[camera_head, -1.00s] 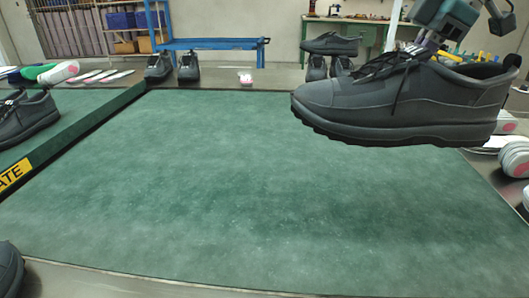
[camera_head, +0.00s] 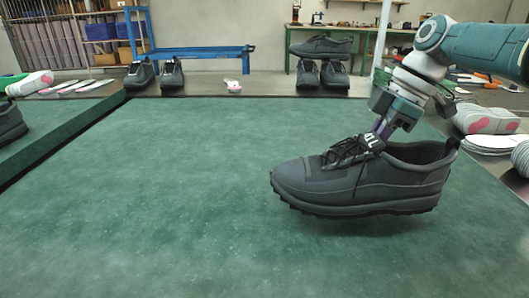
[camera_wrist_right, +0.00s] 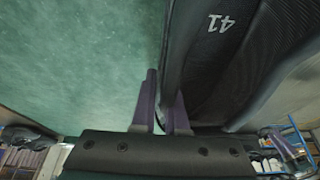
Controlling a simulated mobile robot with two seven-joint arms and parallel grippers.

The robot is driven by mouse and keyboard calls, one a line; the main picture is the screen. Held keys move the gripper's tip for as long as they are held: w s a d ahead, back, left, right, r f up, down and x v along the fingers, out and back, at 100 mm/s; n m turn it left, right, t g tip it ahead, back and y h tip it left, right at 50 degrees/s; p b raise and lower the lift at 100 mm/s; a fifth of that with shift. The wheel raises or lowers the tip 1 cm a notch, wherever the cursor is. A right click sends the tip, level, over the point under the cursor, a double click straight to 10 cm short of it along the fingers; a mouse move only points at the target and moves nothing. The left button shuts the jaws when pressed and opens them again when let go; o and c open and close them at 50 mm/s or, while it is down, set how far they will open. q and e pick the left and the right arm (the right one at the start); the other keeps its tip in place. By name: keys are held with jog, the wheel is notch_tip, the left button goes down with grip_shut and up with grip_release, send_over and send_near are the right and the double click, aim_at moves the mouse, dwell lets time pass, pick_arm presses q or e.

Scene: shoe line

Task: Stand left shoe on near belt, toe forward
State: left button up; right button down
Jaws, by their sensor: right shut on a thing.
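A dark grey lace-up shoe (camera_head: 335,186) is over the right part of the green belt (camera_head: 150,200). It is about level, with its toe to the left and its heel to the right. A soft shadow lies under its sole; the sole looks close to the belt, but I cannot tell if it touches. My right gripper (camera_head: 384,128) is shut on the shoe at the tongue and collar, from above. In the right wrist view, the purple fingers (camera_wrist_right: 163,110) pinch the shoe's edge, and its inside (camera_wrist_right: 225,60) shows a "41". My left gripper is out of view.
Dark shoes stand at the far edge, one pair at the left (camera_head: 155,74) and a stack at the right (camera_head: 322,62). Pale soles (camera_head: 485,120) lie along the right. Another belt with a shoe (camera_head: 10,122) is at the left. The belt's middle and left are clear.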

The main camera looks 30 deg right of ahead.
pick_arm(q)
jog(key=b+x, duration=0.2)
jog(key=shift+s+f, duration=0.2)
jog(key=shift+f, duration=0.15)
pick_arm(e)
notch_tip(320, 180, down, 4)
jog(key=shift+w+f, duration=0.1)
pick_arm(q)
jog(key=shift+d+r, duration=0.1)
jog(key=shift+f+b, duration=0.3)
jog(key=shift+b, duration=0.1)
pick_arm(e)
jog(key=shift+f, duration=0.2)
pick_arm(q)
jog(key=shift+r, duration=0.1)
pick_arm(e)
jog(key=c, duration=0.9)
grip_release()
jog(key=shift+c, duration=0.2)
jog(key=shift+r, duration=0.1)
